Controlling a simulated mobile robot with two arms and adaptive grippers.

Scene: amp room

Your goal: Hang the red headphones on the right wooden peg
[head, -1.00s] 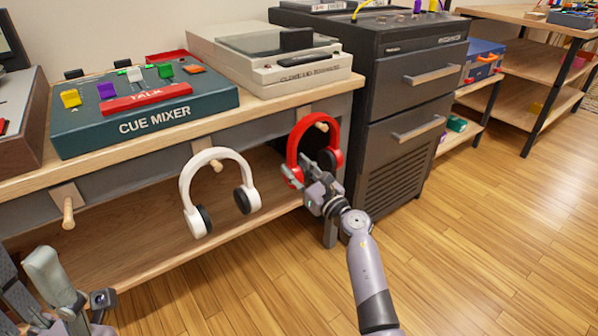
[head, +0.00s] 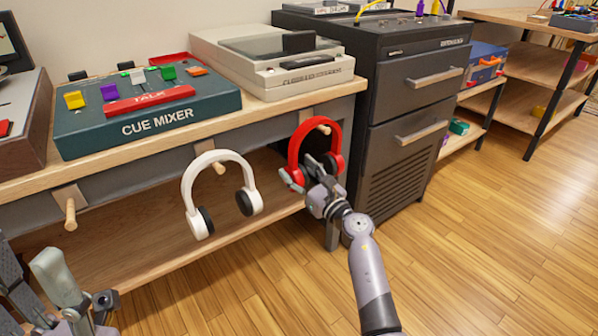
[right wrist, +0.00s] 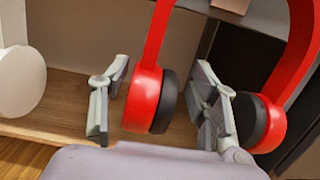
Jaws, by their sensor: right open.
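The red headphones (head: 294,150) hang with their band over the right wooden peg (head: 321,129) on the front of the bench, ear cups down. They also show in the right wrist view (right wrist: 147,97). My right gripper (head: 306,182) is open at the left ear cup. In the right wrist view its fingers (right wrist: 160,108) stand on either side of that cup, with gaps visible. The other cup is to the right, outside the fingers. My left gripper (head: 85,305) is at the lower left, away from the headphones; its fingers are not clear.
White headphones (head: 188,188) hang on the middle peg, left of the red pair. The left peg (head: 70,214) is bare. A dark drawer cabinet (head: 400,150) stands close on the right. The wooden floor (head: 480,240) in front is clear.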

